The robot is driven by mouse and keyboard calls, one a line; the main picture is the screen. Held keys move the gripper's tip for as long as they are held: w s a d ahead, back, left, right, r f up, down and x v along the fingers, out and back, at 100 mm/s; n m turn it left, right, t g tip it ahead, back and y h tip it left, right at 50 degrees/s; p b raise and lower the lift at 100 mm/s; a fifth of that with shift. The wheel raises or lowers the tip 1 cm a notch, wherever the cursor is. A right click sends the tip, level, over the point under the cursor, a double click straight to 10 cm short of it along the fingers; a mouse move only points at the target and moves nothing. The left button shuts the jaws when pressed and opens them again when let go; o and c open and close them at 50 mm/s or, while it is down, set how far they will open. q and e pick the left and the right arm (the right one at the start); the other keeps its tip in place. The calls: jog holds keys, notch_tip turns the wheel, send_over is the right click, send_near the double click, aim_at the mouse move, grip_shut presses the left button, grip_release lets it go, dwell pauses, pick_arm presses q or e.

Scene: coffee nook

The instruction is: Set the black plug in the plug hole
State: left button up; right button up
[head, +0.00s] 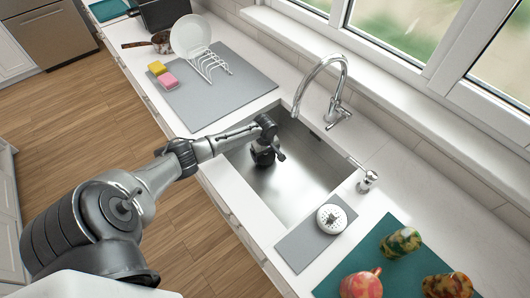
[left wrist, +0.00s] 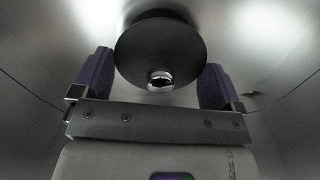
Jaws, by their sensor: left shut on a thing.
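My left gripper (head: 265,156) reaches down into the steel sink (head: 310,172), near its left side. In the left wrist view the black plug (left wrist: 160,45), a round dark disc with a small chrome knob, sits between the two fingers of my left gripper (left wrist: 155,82). The gripper is shut on it. In the head view I cannot tell the plug apart from the dark gripper. The plug hole does not show in either view; I cannot tell where it lies under the plug and gripper. My right gripper is not in view.
A chrome tap (head: 322,82) arches over the sink's back edge. A strainer (head: 332,218) lies on a small grey mat (head: 298,246) right of the sink. A soap dispenser (head: 367,182) stands behind it. A dish rack (head: 208,64) with a plate (head: 190,35) stands at left.

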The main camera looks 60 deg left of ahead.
aim_at(265, 157)
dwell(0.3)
pick_arm(q)
jog(key=shift+f, duration=0.8)
jog(key=shift+f, duration=0.3)
dwell(0.5)
jog(key=shift+f, duration=0.4)
dwell(0.7)
jog(key=shift+f, duration=0.15)
jog(key=o, duration=0.7)
jog(key=shift+c, duration=0.2)
